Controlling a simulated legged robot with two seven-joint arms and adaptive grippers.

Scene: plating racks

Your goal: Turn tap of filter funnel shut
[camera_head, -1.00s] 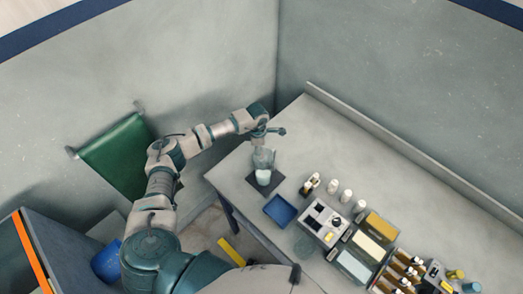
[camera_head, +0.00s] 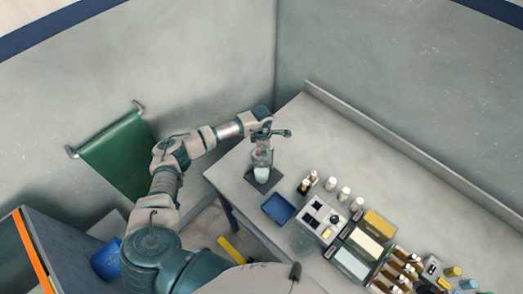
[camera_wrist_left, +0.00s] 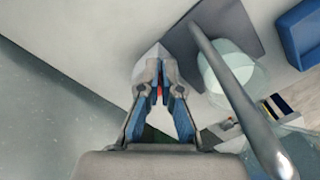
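The filter funnel (camera_head: 263,158) is a clear glass vessel with a whitish lower part. It stands on a dark square mat (camera_head: 276,180) near the table's left corner. My left gripper (camera_head: 261,147) is at the funnel's upper part, with a small red spot beside it. In the left wrist view the fingers of my left gripper (camera_wrist_left: 160,68) are close together. A small red piece, possibly the tap (camera_wrist_left: 160,92), shows in the narrow gap between them. Whether they press on it is unclear. The round glass (camera_wrist_left: 228,68) is to their right. My right gripper is not in view.
A curved metal rod (camera_wrist_left: 232,88) passes close to the right of the fingers. A blue tray (camera_head: 278,208), white-capped bottles (camera_head: 343,193) and a rack (camera_head: 323,218) stand to the right. The table's back right is clear.

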